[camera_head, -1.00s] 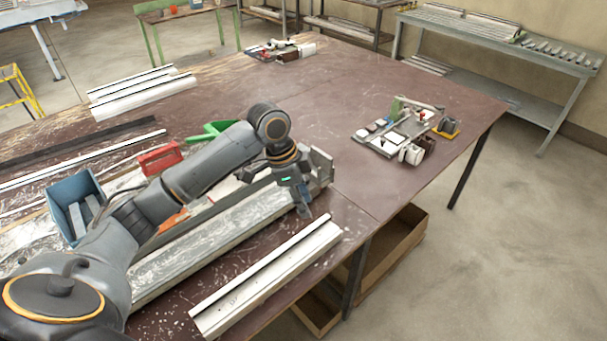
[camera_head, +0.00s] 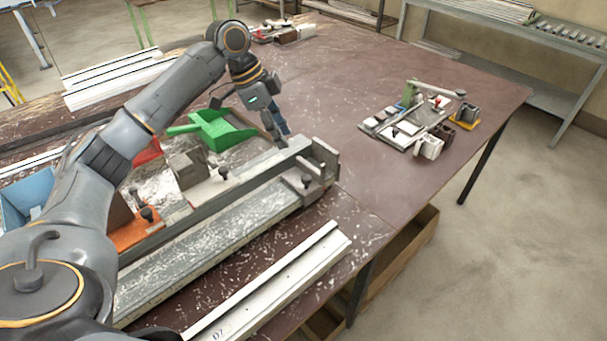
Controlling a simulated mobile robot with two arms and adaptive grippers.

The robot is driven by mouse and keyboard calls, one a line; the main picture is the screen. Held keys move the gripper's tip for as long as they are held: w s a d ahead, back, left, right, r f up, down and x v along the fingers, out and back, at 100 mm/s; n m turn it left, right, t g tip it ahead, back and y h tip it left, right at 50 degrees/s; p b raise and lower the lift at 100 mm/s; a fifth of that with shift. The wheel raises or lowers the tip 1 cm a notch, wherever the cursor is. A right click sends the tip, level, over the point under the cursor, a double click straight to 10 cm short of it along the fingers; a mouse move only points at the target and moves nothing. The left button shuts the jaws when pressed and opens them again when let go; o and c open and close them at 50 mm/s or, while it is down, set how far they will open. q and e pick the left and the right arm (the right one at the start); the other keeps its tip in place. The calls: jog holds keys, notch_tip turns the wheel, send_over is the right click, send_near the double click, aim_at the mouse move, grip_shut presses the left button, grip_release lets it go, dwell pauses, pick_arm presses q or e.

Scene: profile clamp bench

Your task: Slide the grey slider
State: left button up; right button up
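A long grey clamp rail (camera_head: 215,205) lies across the near part of the bench. A grey block (camera_head: 187,169), probably the grey slider, stands on it with a black knob (camera_head: 223,173) beside it. An orange slider (camera_head: 136,234) with a black knob sits further left, partly behind my arm. My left gripper (camera_head: 278,136) points down just behind the rail's right part, right of the grey block and apart from it. I see nothing held in it, but its finger gap is unclear. My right gripper is not in view.
A grey end block (camera_head: 322,160) closes the rail's right end. A green dustpan (camera_head: 217,132) lies behind the rail, near my gripper. White profiles (camera_head: 270,290) lie in front. A small fixture plate (camera_head: 405,128) stands at right. The bench's middle right is clear.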

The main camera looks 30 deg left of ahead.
aim_at(306, 177)
pick_arm(q)
jog(key=x, duration=0.5)
jog(key=p+x, duration=0.1)
jog(key=x, duration=0.3)
jog(key=p+x, duration=0.1)
jog(key=x, duration=0.4)
jog(key=shift+w+a+f, duration=0.3)
jog(key=shift+w+f, duration=0.1)
jog(key=shift+f, duration=0.05)
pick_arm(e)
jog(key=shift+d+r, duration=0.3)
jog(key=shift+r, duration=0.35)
pick_arm(q)
jog(key=shift+c, duration=0.4)
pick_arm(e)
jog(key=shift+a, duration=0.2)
pick_arm(q)
grip_shut()
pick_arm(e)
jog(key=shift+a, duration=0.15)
